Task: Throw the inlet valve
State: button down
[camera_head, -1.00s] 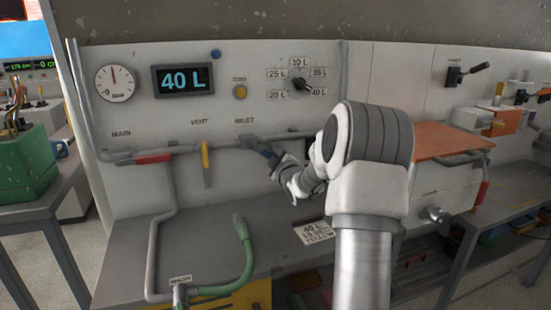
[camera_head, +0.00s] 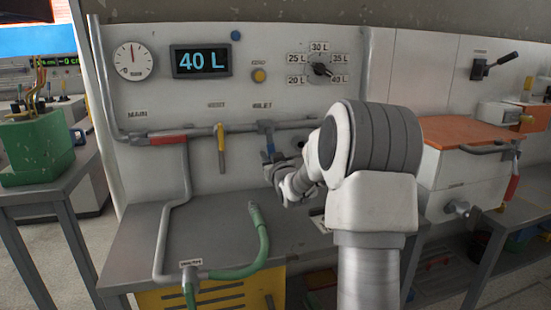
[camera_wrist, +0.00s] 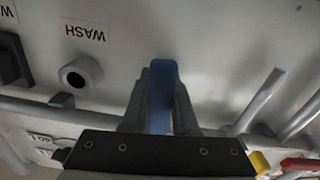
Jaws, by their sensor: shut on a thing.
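The inlet valve (camera_head: 265,127) sits on the horizontal pipe under the "INLET" label. Its blue lever (camera_head: 269,146) points almost straight down from the pipe. My gripper (camera_head: 273,163) is at the lower end of this lever, small and partly hidden by my wrist in the head view. In the wrist view the blue lever (camera_wrist: 162,95) stands between the two grey fingers of my gripper (camera_wrist: 160,105), which are shut on it.
On the same pipe, a yellow lever (camera_head: 221,148) hangs down and a red lever (camera_head: 168,139) lies along it. A display (camera_head: 201,60) reads 40 L. A green hose (camera_head: 262,240) rises above the grey bench (camera_head: 222,218). An orange-topped box (camera_head: 462,133) stands right.

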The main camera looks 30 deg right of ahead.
jog(key=shift+w+a+f+m, duration=0.1)
jog(key=shift+a+f+m, duration=0.05)
jog(key=shift+a+m, duration=0.5)
jog(key=c, duration=0.7)
grip_release()
jog(key=shift+d, duration=0.1)
jog(key=p+v, duration=0.1)
jog(key=v, duration=1.6)
jog(key=shift+s+p, duration=0.2)
jog(key=shift+p, duration=0.2)
jog(key=shift+d, duration=0.1)
